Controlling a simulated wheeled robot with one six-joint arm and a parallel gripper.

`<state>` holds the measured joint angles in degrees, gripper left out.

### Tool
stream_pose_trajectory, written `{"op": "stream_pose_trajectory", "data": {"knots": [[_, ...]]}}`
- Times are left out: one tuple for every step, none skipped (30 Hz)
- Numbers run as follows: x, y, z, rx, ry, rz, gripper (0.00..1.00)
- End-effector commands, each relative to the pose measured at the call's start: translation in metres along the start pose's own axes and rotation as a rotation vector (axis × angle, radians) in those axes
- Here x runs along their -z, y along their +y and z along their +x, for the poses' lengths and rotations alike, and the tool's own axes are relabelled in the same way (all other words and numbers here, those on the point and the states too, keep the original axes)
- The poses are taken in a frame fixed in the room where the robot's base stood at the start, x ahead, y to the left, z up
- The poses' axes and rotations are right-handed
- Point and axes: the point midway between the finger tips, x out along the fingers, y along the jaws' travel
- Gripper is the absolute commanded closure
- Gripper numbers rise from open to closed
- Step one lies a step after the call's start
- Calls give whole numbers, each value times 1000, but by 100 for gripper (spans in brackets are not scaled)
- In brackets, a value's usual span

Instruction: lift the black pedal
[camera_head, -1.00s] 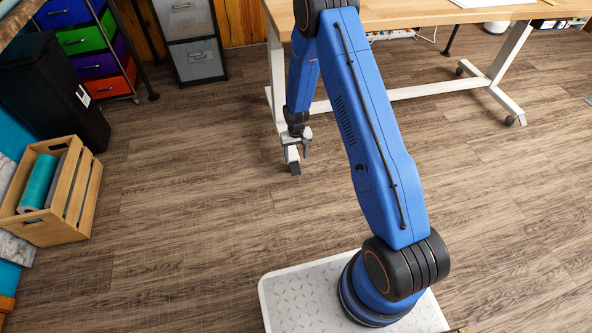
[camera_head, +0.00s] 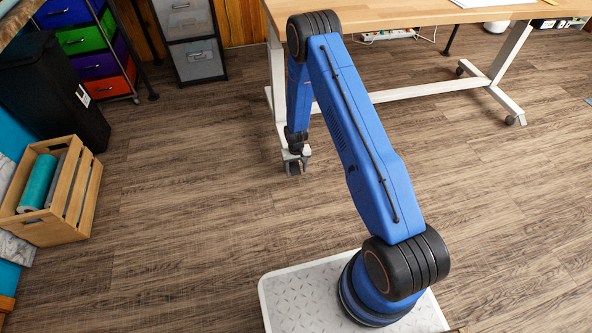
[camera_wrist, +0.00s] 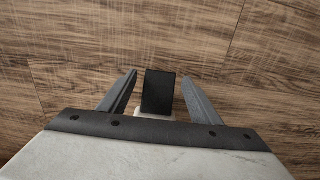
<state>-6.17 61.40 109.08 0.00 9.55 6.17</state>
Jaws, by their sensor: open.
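The black pedal (camera_wrist: 158,93) shows in the wrist view as a dark rectangle between my gripper's two fingers. A small white part adjoins its near end, partly hidden by the gripper body. My gripper (camera_wrist: 160,77) is open, with one finger on each side of the pedal and a visible gap on both sides. In the head view, my gripper (camera_head: 296,164) is low by the near foot of the white table leg. The pedal (camera_head: 294,170) is small there and partly covered by the gripper. I cannot tell the exact height between fingers and pedal.
The wooden table (camera_head: 420,14) stands behind on white legs, with a crossbar (camera_head: 430,89) near the floor. A wooden crate (camera_head: 75,190) with rolls and a black bin (camera_head: 50,90) are at left. The wooden floor (camera_head: 190,210) between is clear.

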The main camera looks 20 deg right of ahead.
Motion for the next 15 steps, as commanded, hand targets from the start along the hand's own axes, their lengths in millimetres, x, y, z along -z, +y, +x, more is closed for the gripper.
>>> {"op": "stream_pose_trajectory", "data": {"knots": [[0, 0, 0, 0, 0, 0, 42], [0, 0, 0, 0, 0, 0, 42], [0, 0, 0, 0, 0, 0, 42], [0, 0, 0, 0, 0, 0, 42], [0, 0, 0, 0, 0, 0, 42], [0, 0, 0, 0, 0, 0, 52], [0, 0, 0, 0, 0, 0, 59], [0, 0, 0, 0, 0, 0, 66], [0, 0, 0, 0, 0, 0, 76], [0, 0, 0, 0, 0, 0, 83], [0, 0, 0, 0, 0, 0, 90], [0, 0, 0, 0, 0, 0, 100], [0, 0, 0, 0, 0, 0, 100], [0, 0, 0, 0, 0, 0, 100], [0, 0, 0, 0, -1, 0, 100]]}}
